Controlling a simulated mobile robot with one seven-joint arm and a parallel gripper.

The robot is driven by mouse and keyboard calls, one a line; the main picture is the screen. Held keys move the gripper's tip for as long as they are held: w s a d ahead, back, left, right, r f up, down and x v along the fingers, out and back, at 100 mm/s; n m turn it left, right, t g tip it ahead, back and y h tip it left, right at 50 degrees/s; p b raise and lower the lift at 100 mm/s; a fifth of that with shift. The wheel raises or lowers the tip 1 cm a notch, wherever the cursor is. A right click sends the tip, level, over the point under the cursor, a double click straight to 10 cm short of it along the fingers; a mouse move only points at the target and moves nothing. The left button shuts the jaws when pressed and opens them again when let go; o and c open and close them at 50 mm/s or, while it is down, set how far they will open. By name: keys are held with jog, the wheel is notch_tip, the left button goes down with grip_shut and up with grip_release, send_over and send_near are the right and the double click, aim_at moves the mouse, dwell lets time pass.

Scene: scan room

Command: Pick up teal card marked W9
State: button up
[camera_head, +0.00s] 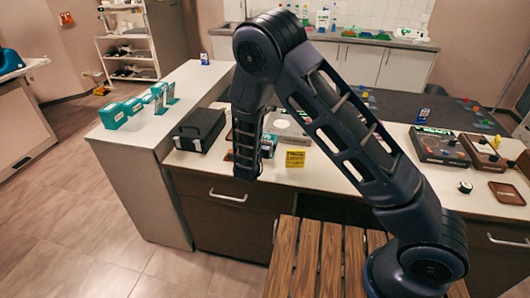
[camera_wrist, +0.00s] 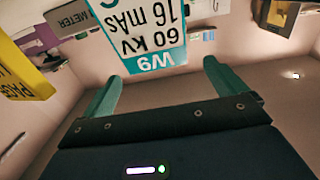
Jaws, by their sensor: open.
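The teal card marked W9 (camera_wrist: 150,35) shows upside down at the top middle of the wrist view. It has a white label reading 60 kV and 16 mAs above a teal band with W9. My gripper (camera_wrist: 161,72) is open, with one finger to each side of the card's near edge. No contact with the card shows. In the head view my gripper (camera_head: 246,172) hangs at the front of the counter. A teal item (camera_head: 268,145) shows just right of it, partly hidden by my arm; its marking is unreadable there.
A yellow sign (camera_head: 295,158) stands right of my gripper, also at the left of the wrist view (camera_wrist: 22,72). A black case (camera_head: 200,130) lies to the left.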

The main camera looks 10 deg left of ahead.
aim_at(266, 134)
jog(key=shift+w+d+f, duration=0.15)
jog(key=shift+w, duration=1.25)
jog(key=shift+w+d+f, duration=0.1)
jog(key=shift+w+d, duration=0.05)
jog(key=shift+w, duration=1.2)
jog(key=c, duration=1.3)
jog(key=shift+r, duration=0.1)
